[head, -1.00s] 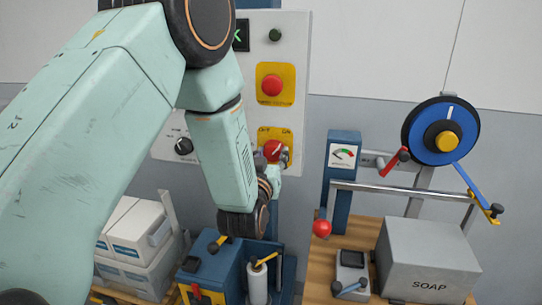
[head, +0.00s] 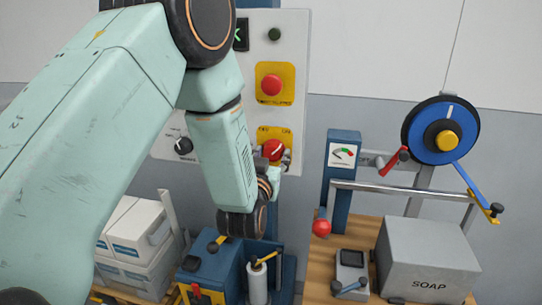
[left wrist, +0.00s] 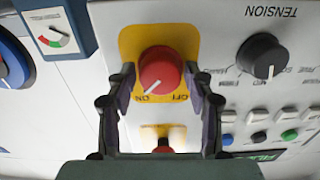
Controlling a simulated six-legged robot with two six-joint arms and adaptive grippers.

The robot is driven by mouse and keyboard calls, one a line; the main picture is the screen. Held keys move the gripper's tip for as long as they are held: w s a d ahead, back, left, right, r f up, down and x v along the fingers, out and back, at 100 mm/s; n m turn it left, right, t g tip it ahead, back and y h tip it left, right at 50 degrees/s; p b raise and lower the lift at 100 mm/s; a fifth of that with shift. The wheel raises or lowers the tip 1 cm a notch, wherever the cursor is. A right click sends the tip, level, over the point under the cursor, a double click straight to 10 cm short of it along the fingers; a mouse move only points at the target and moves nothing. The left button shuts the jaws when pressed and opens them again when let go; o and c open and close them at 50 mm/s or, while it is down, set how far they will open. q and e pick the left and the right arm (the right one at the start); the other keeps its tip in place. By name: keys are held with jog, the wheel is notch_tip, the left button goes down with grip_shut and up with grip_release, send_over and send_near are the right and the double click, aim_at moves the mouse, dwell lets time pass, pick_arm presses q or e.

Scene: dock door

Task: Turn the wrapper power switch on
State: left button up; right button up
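The wrapper power switch is a red round knob (head: 273,149) on a yellow plate marked OFF and ON, low on the grey panel. In the left wrist view, which is upside down, the red knob (left wrist: 159,69) has its white pointer line towards the ON mark. My left gripper (head: 275,163) is at the knob, its wrist below and to the left. In the left wrist view its two fingers (left wrist: 160,80) stand on either side of the knob, with a narrow gap to it. My right gripper is not in view.
Another red button (head: 271,85) on a yellow plate sits above the switch. A dark tension knob (left wrist: 261,56) and several push buttons are beside it. A gauge box (head: 343,155), blue reel (head: 418,118) and SOAP carton (head: 429,262) stand to the right.

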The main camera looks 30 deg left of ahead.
pick_arm(q)
jog(key=shift+o, duration=1.1)
jog(key=v, duration=1.2)
